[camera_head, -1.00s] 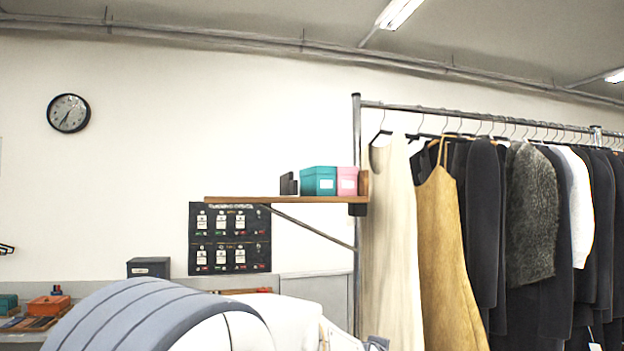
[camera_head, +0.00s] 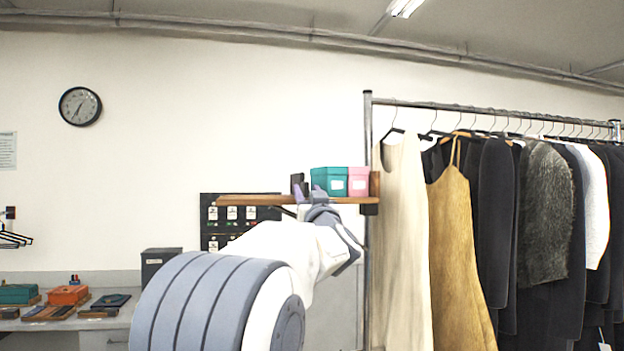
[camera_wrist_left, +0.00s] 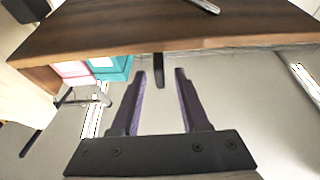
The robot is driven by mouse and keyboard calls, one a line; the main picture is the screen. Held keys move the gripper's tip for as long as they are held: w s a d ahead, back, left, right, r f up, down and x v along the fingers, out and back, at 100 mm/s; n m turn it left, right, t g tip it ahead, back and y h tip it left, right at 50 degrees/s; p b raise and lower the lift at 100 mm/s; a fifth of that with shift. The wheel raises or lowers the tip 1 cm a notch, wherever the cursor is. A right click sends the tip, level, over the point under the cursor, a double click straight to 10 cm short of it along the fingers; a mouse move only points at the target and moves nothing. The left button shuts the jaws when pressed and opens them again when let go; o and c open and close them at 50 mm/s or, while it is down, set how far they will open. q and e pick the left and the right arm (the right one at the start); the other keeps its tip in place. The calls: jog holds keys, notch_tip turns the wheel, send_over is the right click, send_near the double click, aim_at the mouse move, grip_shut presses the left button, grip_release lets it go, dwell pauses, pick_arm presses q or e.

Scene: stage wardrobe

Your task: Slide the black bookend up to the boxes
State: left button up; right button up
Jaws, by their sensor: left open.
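The black bookend (camera_head: 296,180) stands upright on a wooden wall shelf (camera_head: 240,200), left of a teal box (camera_head: 328,179) and a pink box (camera_head: 359,182). A small gap separates it from the teal box. My left gripper (camera_head: 308,193) is open at the shelf's front edge, its purple fingers partly in front of the bookend. The left wrist view looks upside down: the bookend (camera_wrist_left: 158,66) shows as a dark upright strip between the two fingertips, with the teal box (camera_wrist_left: 112,68) and pink box (camera_wrist_left: 74,71) to the left. Contact with the fingers cannot be told. My right gripper is not in view.
A clothes rail (camera_head: 368,150) with hanging garments stands right of the shelf, a cream dress (camera_head: 400,230) nearest. A dark panel (camera_head: 212,235) with labels hangs below the shelf. A grey counter (camera_head: 105,322) with small boxes is at lower left. The shelf's left end is clear.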

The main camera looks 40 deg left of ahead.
pick_arm(q)
jog(key=shift+p+x, duration=0.45)
jog(key=shift+x, duration=0.8)
grip_shut()
jog(key=shift+f, duration=0.1)
dwell(0.4)
